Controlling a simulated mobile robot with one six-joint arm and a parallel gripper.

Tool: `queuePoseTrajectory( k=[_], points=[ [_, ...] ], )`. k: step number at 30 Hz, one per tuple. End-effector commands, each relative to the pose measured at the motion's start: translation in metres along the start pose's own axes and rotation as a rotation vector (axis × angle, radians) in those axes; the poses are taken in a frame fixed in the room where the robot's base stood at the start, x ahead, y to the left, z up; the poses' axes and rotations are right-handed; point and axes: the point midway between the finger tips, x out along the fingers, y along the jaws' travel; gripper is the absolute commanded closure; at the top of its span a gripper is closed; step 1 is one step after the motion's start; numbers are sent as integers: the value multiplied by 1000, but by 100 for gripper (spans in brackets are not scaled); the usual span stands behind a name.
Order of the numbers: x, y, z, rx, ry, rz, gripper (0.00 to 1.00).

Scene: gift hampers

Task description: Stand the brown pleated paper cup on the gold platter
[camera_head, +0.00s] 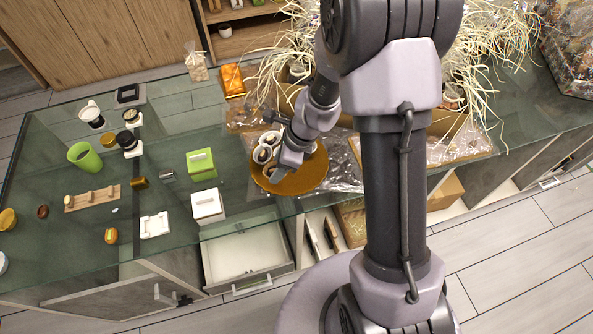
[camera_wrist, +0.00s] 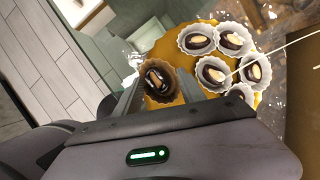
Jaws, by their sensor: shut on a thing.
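The brown pleated paper cup (camera_wrist: 158,80), with a dark chocolate and a pale nut in it, sits between the fingers of my gripper (camera_wrist: 161,90) in the wrist view. The gripper is shut on it. The gold platter (camera_wrist: 164,47) lies directly beyond and below the cup; whether the cup touches it cannot be told. In the head view my gripper (camera_head: 279,171) is over the near left part of the round platter (camera_head: 312,178), and the fingers mostly hide the cup. Several white pleated cups (camera_wrist: 197,39) with similar chocolates stand on the platter, right of the brown cup.
Crinkled clear film (camera_head: 345,175) lies around the platter. Straw-filled hampers (camera_head: 470,60) stand behind and to the right. A green box (camera_head: 200,163) and a white box (camera_head: 208,205) stand left of the platter. The counter's front edge is close to the platter.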

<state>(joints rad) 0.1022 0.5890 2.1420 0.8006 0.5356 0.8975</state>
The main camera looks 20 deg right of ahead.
Motion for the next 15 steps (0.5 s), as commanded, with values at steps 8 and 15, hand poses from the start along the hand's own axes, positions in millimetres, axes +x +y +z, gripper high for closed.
queuePoseTrajectory(
  k=[8,15],
  points=[
    [-10,-16,-34,1,0,0,89],
    [-6,-20,-49,-1,0,2,89]
  ],
)
